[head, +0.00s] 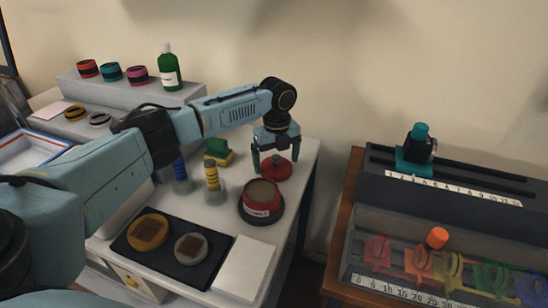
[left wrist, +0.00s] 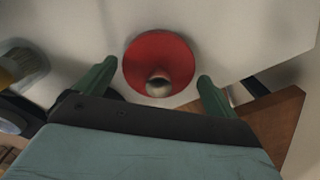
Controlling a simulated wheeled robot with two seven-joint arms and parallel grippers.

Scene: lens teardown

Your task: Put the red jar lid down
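The red jar lid (head: 274,170) lies flat on the white table near its back right corner, with its round metal knob facing up. It also shows in the left wrist view (left wrist: 158,57), centred just beyond the fingertips. My left gripper (head: 276,160) is right above the lid; its green fingers stand apart on either side of the knob, with clear gaps and nothing between them in the left wrist view (left wrist: 158,78). The open red jar (head: 262,198) stands just in front of the lid on a dark base. My right gripper is not in view.
Yellow and blue-handled tools (head: 212,175) and a green-yellow sponge (head: 218,152) stand left of the lid. A black tray (head: 180,262) holds two round pieces. A green bottle (head: 169,68) is at the back. A wooden bench (head: 340,225) is right, across a gap.

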